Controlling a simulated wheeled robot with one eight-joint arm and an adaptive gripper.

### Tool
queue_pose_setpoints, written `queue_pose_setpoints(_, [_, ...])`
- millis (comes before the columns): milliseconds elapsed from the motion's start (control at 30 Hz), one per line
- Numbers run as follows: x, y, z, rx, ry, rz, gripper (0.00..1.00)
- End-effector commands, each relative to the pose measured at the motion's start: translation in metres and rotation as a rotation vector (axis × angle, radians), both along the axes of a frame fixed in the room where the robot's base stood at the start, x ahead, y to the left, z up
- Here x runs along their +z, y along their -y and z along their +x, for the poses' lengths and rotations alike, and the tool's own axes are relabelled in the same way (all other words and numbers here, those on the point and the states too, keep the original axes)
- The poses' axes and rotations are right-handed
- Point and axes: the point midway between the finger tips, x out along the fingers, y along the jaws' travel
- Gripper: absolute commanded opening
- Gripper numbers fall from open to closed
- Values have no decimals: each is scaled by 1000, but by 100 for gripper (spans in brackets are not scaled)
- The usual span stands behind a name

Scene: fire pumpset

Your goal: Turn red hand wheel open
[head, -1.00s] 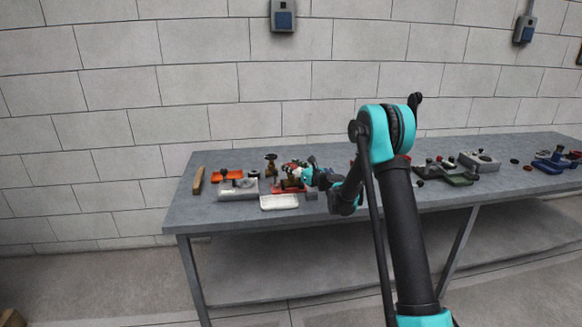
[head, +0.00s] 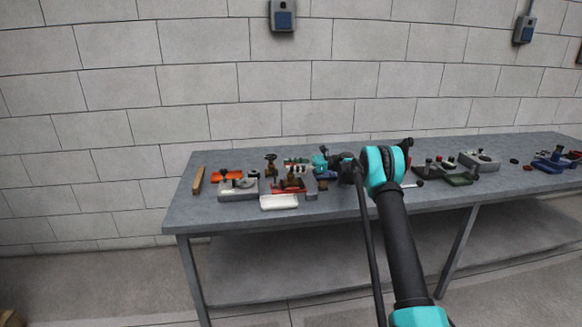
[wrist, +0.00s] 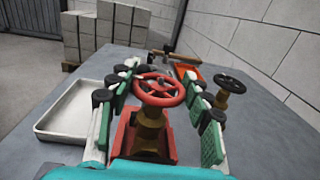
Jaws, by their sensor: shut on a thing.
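The red hand wheel (wrist: 166,91) sits on top of a brass valve (wrist: 151,127) with a red base (wrist: 138,148). In the wrist view my gripper (wrist: 160,73) has one green-padded finger on each side of the wheel. It is shut on the wheel at its left and right rim. The wheel's spokes and hub show between the fingers. In the head view the valve (head: 290,182) stands near the left part of the table, and my gripper (head: 298,163) reaches it from the right. The wheel is small there and its contact is unclear.
A white tray (wrist: 68,115) lies left of the valve in the wrist view. A second brass valve with a black wheel (wrist: 230,83) stands close to the right. An orange tray (wrist: 187,71) lies beyond. Several other fixtures stand on the grey table (head: 355,200).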

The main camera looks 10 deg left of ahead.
Motion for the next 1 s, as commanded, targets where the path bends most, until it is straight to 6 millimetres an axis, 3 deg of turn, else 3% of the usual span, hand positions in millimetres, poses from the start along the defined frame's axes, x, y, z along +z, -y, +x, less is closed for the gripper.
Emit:
queue_pose_setpoints(400, [-1, -1, 0, 199, 0, 0, 21])
queue_pose_setpoints(1000, [0, -1, 0, 249, 0, 0, 21])
